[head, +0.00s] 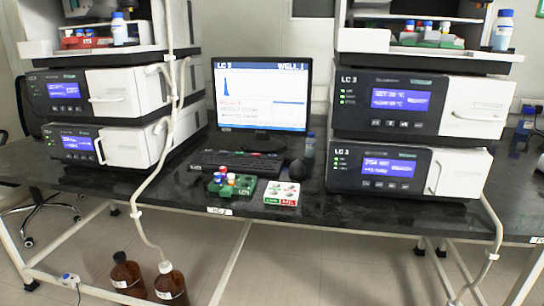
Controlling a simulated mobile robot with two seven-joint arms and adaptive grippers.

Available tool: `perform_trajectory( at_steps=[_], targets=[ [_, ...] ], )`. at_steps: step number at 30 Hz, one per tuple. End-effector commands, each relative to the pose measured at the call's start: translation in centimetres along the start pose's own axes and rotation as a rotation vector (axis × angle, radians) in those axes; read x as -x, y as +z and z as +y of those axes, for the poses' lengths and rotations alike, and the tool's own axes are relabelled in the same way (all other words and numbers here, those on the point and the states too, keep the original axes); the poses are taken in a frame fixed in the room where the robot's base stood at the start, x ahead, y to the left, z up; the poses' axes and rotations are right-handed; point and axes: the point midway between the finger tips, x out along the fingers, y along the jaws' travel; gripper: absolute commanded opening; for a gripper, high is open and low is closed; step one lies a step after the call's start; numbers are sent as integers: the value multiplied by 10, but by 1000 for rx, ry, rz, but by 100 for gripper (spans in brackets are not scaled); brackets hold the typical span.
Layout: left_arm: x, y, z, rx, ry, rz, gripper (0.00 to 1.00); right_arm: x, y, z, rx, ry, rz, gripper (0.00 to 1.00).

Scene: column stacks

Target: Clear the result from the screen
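The screen (262,85) is a black monitor standing upright on the dark bench. It is lit and shows "LC 3" and "WELL 1" along a blue top bar. Below is a plot with one tall blue peak at the left, and lines of small red and dark text that I cannot read surely. A dark keyboard (239,161) lies in front of the monitor. A dark rounded object, perhaps a mouse (298,170), sits to its right. Neither gripper shows in the head view.
Instrument stacks with blue displays stand left (78,143) and right (384,169) of the monitor. A small bottle (310,146) stands right of the monitor. Brown bottles (127,275) stand below.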

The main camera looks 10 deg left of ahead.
Motion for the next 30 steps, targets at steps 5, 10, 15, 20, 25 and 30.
perform_trajectory(
  at_steps=[5, 10, 15, 20, 25, 30],
  targets=[
    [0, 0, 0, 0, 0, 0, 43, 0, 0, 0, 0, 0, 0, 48],
    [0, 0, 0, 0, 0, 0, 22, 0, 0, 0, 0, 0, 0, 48],
    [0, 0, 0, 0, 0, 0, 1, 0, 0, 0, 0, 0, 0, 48],
    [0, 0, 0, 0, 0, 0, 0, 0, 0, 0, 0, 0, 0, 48],
    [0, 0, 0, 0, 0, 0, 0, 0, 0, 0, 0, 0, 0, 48],
    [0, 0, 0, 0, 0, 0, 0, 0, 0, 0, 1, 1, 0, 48]
  ],
)
